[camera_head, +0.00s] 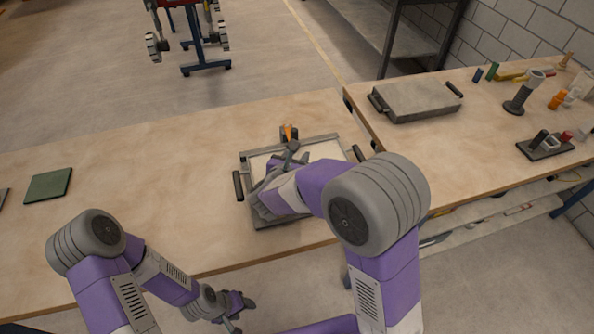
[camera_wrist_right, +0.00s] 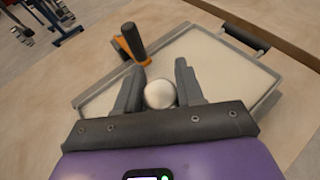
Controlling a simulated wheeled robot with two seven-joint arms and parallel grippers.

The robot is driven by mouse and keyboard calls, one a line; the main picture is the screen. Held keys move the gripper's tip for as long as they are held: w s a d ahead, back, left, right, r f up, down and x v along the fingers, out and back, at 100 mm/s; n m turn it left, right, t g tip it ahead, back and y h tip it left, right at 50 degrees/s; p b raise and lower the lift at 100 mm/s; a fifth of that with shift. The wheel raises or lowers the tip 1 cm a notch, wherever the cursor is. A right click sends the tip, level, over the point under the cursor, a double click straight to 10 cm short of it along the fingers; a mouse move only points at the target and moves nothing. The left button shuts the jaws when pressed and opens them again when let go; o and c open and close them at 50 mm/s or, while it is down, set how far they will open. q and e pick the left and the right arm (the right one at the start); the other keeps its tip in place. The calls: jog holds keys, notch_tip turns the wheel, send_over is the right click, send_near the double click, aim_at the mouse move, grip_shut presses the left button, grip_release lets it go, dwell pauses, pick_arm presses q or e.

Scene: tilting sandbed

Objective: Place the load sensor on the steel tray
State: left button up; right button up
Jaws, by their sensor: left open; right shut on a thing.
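My right gripper (camera_wrist_right: 158,82) is shut on a round, silvery thing (camera_wrist_right: 160,94), which I take to be the load sensor. It is held between the two fingers above the pale sandbed. In the head view my right arm hides it; the right gripper (camera_head: 290,157) reaches over the sandbed. A flat grey tray with dark handles (camera_head: 418,98), which looks like the steel tray, lies on the right-hand table, apart from the gripper. My left gripper (camera_head: 240,311) is open and empty, low in front of the table's near edge.
The sandbed (camera_head: 247,158) has a grey frame and dark side handles. An orange part with a dark handle (camera_wrist_right: 133,42) stands at its edge. A green mat (camera_head: 48,184) lies left. A dark-based stand (camera_head: 515,106) and small tools are right. Wood between mat and sandbed is clear.

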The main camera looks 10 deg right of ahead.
notch_tip(320, 180, down, 5)
jog(key=shift+w+f+b, duration=0.1)
jog(key=shift+f+b, duration=0.05)
jog(key=shift+b, duration=0.75)
jog(key=o, duration=0.7)
jog(key=shift+f, duration=0.15)
jog(key=o, duration=0.4)
jog(key=shift+r, duration=0.2)
jog(key=shift+s+a+r, duration=0.15)
jog(key=shift+s+r, duration=0.05)
jog(key=shift+s, duration=0.05)
jog(key=p+v, duration=0.3)
jog(key=v, duration=0.8)
jog(key=shift+s+a, duration=0.1)
jog(key=shift+s, duration=0.15)
